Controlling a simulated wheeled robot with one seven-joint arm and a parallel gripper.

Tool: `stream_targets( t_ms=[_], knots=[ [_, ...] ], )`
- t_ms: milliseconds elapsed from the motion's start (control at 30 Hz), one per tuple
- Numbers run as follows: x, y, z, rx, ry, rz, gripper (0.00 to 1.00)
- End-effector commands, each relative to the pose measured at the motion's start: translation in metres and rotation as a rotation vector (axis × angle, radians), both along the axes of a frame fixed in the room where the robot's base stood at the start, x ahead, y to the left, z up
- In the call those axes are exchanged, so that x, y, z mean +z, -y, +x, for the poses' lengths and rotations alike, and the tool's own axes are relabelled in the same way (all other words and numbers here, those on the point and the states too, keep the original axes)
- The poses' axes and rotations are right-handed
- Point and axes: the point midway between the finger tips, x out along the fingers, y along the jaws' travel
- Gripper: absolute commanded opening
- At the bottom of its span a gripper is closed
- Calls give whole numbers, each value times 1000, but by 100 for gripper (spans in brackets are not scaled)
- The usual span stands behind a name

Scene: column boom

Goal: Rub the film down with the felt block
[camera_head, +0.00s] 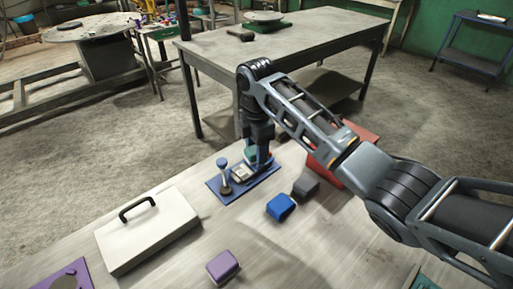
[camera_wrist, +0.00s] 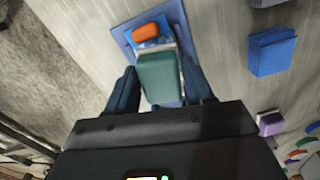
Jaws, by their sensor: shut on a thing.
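A teal-green block, which looks like the felt block (camera_wrist: 158,78), sits between the two fingers of my gripper (camera_wrist: 159,70) in the wrist view. My gripper is shut on it. In the head view my gripper (camera_head: 258,164) points down over the right part of a blue mat (camera_head: 214,187) on the bench. Beyond the block, the wrist view shows a small blue-and-white patterned patch, possibly the film (camera_wrist: 150,44), mostly hidden by the block. An orange piece (camera_wrist: 151,30) lies at its far end. I cannot tell whether the block touches the surface below.
A blue-topped upright piece (camera_head: 223,164) stands on the mat, left of my gripper. A blue block (camera_head: 281,207), a dark grey block (camera_head: 306,187) and a purple block (camera_head: 223,267) lie nearby. A white case (camera_head: 150,235) with a black handle is at the left. Bare bench lies between.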

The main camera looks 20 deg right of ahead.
Motion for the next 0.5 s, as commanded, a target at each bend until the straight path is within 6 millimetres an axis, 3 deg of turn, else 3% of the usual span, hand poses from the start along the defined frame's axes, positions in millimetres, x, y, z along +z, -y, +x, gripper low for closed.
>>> stream_targets(
  t_ms=[500],
  knots=[
    [-7, 0, 0, 0, 0, 0, 28]
  ],
)
